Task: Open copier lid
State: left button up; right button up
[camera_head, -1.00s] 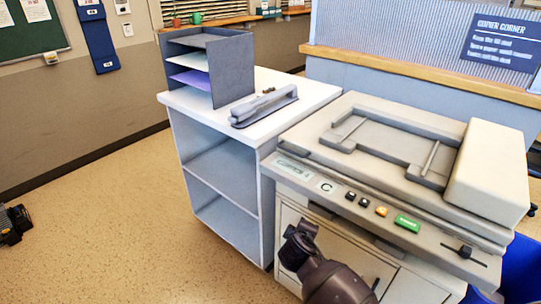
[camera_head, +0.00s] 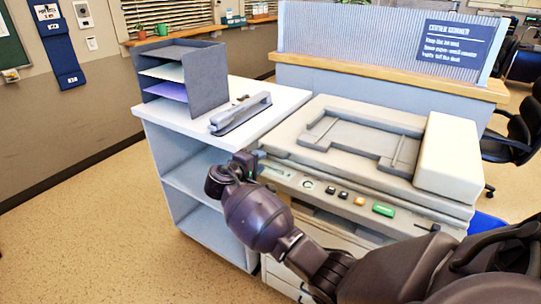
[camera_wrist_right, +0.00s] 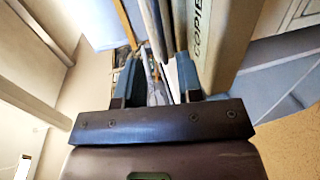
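The beige copier (camera_head: 405,215) stands at the right in the head view, its lid (camera_head: 285,138) lying flat and closed. The lid has a recessed tray on top and a raised block at its right end. My right arm reaches across the copier's front. My right gripper (camera_head: 256,160) is at the front left corner of the copier, just below lid height, mostly hidden by its wrist. In the right wrist view the right gripper (camera_wrist_right: 158,78) has its fingers apart, beside the lettered copier front (camera_wrist_right: 222,40). I cannot tell whether it touches the lid. My left gripper is out of view.
A white shelf unit (camera_head: 290,97) stands left of the copier, bearing a paper sorter (camera_head: 208,75) and a grey stapler-like tool (camera_head: 240,113). A partition (camera_head: 390,75) stands behind the copier. An office chair (camera_head: 520,135) is at the right. Floor at left is clear.

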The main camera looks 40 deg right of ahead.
aim_at(271, 154)
jog(key=shift+b+x, duration=0.45)
jog(key=shift+x, duration=3.4)
jog(key=shift+c, duration=0.2)
